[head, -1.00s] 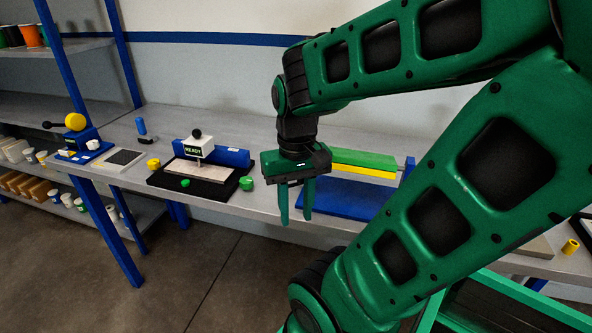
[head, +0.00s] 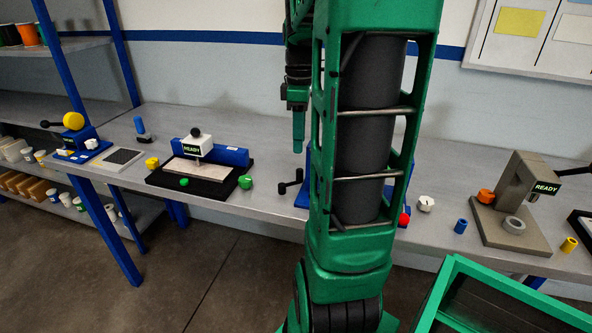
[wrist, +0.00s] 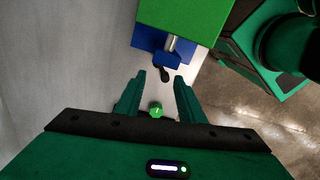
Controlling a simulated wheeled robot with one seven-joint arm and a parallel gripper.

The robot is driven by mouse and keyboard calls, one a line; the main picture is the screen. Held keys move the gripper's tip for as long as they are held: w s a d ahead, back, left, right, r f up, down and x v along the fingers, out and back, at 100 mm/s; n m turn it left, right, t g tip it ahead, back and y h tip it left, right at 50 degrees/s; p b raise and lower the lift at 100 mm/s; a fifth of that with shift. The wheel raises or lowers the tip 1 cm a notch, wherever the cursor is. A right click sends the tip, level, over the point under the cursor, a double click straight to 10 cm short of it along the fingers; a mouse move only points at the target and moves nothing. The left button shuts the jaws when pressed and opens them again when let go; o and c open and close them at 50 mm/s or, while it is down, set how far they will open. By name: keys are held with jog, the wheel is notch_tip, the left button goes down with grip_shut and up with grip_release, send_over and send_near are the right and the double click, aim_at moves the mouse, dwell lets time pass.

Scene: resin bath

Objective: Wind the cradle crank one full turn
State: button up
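The cradle (head: 304,196) stands on the bench, its blue side just showing left of my arm, which hides most of it. Its black crank (head: 290,184) sticks out on the left side. In the wrist view the cradle's green block (wrist: 180,15) is at the top, with a metal shaft (wrist: 173,44) and the dark crank handle (wrist: 166,75) below it, beyond my fingertips. My gripper (head: 298,150) hangs above the crank, fingers down. In the wrist view my gripper (wrist: 160,85) is open, with nothing held between its fingers.
A green knob (head: 245,182) sits left of the crank, beside a black tray (head: 215,190) with a READY device. It shows between my fingers in the wrist view (wrist: 156,110), lower down. Right of my arm are a white knob (head: 426,203), a blue cylinder (head: 460,226) and a grey press (head: 505,215).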

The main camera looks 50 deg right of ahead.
aim_at(299, 169)
jog(key=f, duration=1)
jog(key=shift+w+d+f, duration=0.1)
jog(key=shift+d+f, duration=0.2)
jog(key=shift+f, duration=0.1)
jog(key=shift+c, duration=0.4)
grip_shut()
